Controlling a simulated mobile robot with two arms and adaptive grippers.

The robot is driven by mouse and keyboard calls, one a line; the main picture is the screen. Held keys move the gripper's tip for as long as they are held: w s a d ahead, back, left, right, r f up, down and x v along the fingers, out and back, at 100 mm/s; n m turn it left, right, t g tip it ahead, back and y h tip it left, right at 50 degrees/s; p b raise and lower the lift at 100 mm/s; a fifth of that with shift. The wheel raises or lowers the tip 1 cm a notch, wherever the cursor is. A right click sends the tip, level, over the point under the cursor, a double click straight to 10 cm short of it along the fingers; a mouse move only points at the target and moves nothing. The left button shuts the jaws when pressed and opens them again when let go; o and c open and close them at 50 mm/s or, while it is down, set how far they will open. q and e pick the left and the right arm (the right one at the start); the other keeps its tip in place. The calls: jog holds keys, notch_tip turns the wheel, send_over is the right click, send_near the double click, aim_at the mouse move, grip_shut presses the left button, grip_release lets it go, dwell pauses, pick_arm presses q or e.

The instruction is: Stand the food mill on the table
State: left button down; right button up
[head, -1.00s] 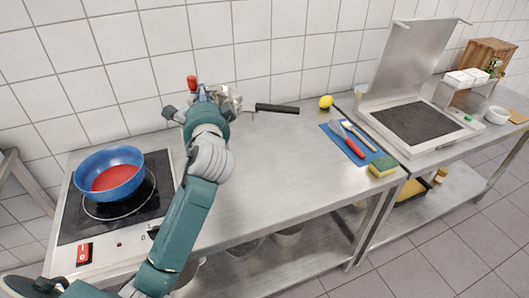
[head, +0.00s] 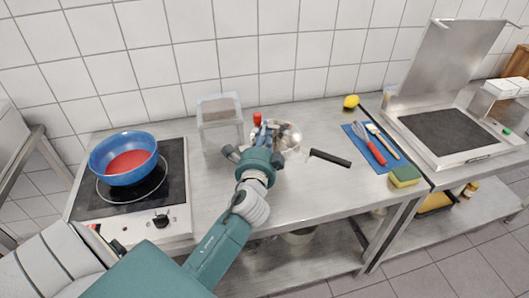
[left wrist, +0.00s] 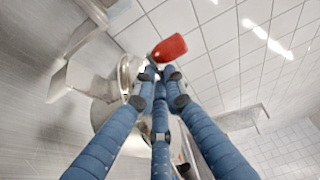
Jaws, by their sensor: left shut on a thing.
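The food mill is a shiny metal bowl (head: 288,135) with a long black handle (head: 330,158) pointing right and a red knob (head: 257,118). It is over the middle of the steel table (head: 310,192). My left gripper (head: 264,137) is shut on the mill at the bowl's left side, near the red knob. In the left wrist view the blue fingers (left wrist: 160,85) close at the metal part below the red knob (left wrist: 170,49), with the bowl (left wrist: 128,75) behind them. The fingers partly hide the mill, and I cannot tell whether its underside touches the table. My right gripper is not in view.
A blue pan (head: 123,158) is on the hob further left. A blue cloth (head: 369,147) with utensils, a lemon (head: 351,101) and a sponge (head: 405,176) lie to the right. Bare tabletop lies in front.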

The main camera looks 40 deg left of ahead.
pick_arm(q)
notch_tip(320, 180, down, 3)
jog(key=shift+r, duration=0.15)
jog(key=shift+f+b, duration=0.95)
jog(key=shift+f, duration=1)
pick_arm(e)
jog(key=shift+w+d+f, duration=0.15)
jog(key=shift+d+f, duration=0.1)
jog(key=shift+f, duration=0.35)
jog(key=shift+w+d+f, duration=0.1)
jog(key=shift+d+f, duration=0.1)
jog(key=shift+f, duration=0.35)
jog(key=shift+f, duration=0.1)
pick_arm(q)
jog(key=c, duration=2.2)
grip_release()
jog(key=shift+f, duration=0.25)
jog(key=o, duration=0.4)
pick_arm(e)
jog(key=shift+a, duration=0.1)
